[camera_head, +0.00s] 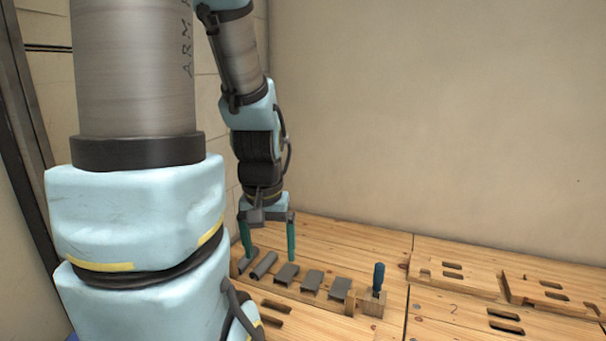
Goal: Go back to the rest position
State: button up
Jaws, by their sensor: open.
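My gripper (268,238) hangs down from my arm at the left of the wooden bench, with its two green fingers spread apart. Nothing shows between the fingers. The fingertips are just above or beside the left end of a row of grey metal pieces; I cannot tell whether they touch anything. The leftmost grey piece (246,263) lies close to the left finger, and a grey cylinder-like piece (264,265) lies below the gap between the fingers.
More grey pieces (286,274) continue the row to the right. A blue-handled tool (378,279) stands upright in a wooden block (371,304). Slotted wooden panels (455,310) cover the right of the bench. A plain wall (440,110) rises behind.

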notch_tip(320, 180, up, 35)
jog(key=p, duration=3.2)
